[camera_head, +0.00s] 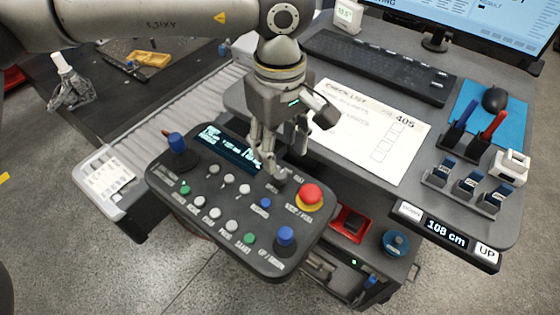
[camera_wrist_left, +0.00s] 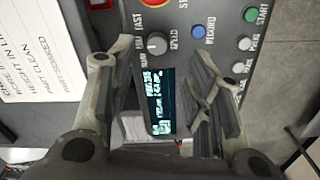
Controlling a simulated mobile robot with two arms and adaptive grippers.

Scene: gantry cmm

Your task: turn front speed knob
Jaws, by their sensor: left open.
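The front speed knob (camera_wrist_left: 157,43) is a small grey round knob beside the SPEED and FAST lettering in the left wrist view. In the head view the knob (camera_head: 279,173) is partly hidden by my fingers. It sits on a dark control panel (camera_head: 216,217), right of the lit display (camera_head: 228,148). My left gripper (camera_head: 272,158) points down at the panel, with its fingers close to the knob. In the left wrist view the left gripper (camera_wrist_left: 160,49) is open and empty, and the knob shows between its fingertips. Contact cannot be told. My right gripper is not in view.
A desk with a paper checklist (camera_head: 368,128), keyboard (camera_head: 380,66) and mouse (camera_head: 494,99) lies behind and right.

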